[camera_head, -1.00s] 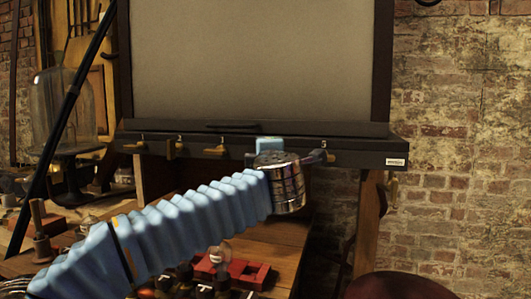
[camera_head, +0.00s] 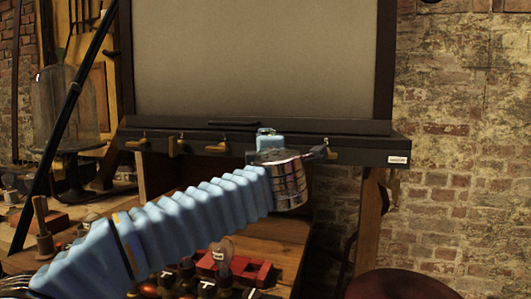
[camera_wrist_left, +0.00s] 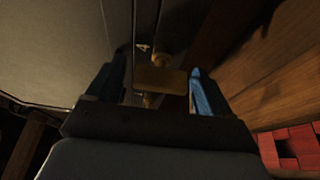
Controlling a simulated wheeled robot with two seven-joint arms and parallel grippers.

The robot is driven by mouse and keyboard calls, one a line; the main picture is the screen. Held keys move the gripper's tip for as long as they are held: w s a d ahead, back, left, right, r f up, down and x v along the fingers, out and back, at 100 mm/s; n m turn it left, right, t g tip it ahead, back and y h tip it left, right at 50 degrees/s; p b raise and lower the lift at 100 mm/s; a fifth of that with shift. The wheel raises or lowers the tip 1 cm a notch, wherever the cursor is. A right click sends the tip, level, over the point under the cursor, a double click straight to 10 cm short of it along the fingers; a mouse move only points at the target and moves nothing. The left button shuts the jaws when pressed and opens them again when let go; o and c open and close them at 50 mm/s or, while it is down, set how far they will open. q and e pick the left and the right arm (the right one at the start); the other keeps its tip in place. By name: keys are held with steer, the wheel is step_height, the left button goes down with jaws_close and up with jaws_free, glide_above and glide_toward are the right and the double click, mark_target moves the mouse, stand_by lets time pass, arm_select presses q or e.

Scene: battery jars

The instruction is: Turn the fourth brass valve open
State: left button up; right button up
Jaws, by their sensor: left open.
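A row of brass valves runs along the dark ledge (camera_head: 360,147) under the grey panel. In the head view, three valves show left of my gripper: one at the far left (camera_head: 137,144), a second (camera_head: 177,147) and a third (camera_head: 217,148). Another valve (camera_head: 330,155) shows just to its right. My left gripper (camera_head: 268,138) hides the spot between. In the left wrist view, the brass handle of the fourth valve (camera_wrist_left: 160,79) lies between the open blue fingers (camera_wrist_left: 158,88), below a small "4" mark. I cannot tell whether the fingers touch it. My right gripper is not in view.
A glass jar (camera_head: 55,110) stands on a dark stand at the left. A red block (camera_head: 245,268) and several small knobbed parts lie on the wooden bench (camera_head: 270,228) below my arm. A dark red round top (camera_head: 410,286) is at the lower right.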

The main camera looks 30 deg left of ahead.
arm_select(q)
steer(key=b+v, duration=0.1)
steer(key=v, duration=1.2)
steer(key=shift+s+d+b, duration=0.25)
steer(key=shift+s+b, duration=0.05)
steer(key=shift+b, duration=0.05)
